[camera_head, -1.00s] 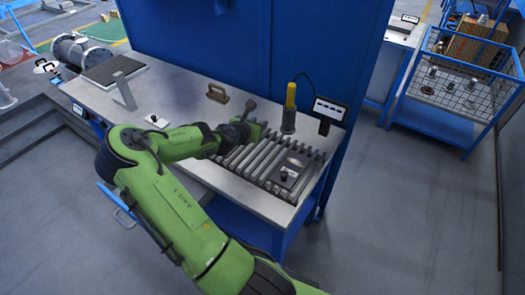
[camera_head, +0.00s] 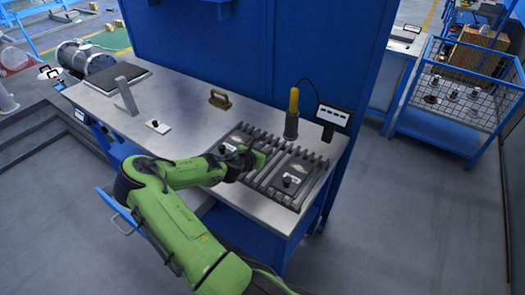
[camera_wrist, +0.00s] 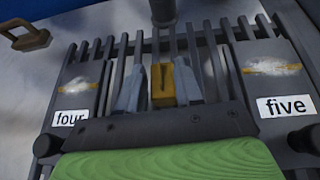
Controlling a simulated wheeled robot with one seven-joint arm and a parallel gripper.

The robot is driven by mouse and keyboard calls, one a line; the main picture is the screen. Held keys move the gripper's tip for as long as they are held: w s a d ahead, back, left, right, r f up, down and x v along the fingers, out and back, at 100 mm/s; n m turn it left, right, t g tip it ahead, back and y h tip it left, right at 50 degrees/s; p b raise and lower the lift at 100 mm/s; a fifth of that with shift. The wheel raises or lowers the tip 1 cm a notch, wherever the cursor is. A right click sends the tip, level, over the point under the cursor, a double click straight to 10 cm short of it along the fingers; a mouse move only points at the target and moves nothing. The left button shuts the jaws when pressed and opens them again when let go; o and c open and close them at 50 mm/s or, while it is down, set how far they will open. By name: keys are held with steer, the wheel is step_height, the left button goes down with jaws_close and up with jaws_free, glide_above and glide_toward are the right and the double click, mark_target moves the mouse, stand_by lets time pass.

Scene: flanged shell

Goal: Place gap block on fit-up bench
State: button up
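My gripper (camera_wrist: 161,82) points down at the slatted top of the fit-up bench (camera_wrist: 217,62). A small yellow block (camera_wrist: 162,88), which looks like the gap block, sits between its two grey fingers. The gripper appears shut on it, though a thin dark gap shows beside the left finger. The slats run just beyond and beneath the block; I cannot tell if it touches them. In the head view my gripper (camera_head: 262,158) is over the slatted bench top (camera_head: 310,160), between two dark plates, and the block is not distinguishable there.
A plate marked "four" (camera_wrist: 78,88) is left of my gripper and one marked "five" (camera_wrist: 275,80) right, each with a black knob. A yellow-handled tool (camera_head: 292,115) stands behind the slats. A brown-handled item (camera_head: 219,99) lies behind-left.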

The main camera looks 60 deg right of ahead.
steer(key=o, duration=0.3)
steer(key=shift+o, duration=0.2)
steer(key=shift+r, duration=0.1)
